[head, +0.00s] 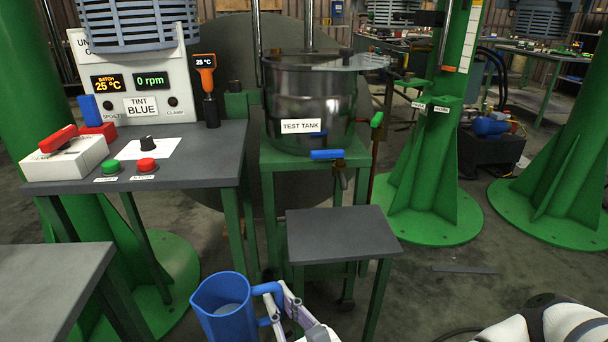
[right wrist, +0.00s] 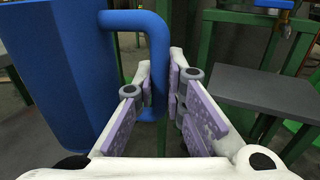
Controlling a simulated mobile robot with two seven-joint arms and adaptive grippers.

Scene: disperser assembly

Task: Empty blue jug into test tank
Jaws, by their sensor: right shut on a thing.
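My left gripper is not in view.
A small bare grey table (head: 340,232) stands in front of the tank. A control bench (head: 185,150) with buttons and a red-handled switch is at left. Another grey table (head: 45,290) is at lower left. Green columns (head: 440,120) stand at right.

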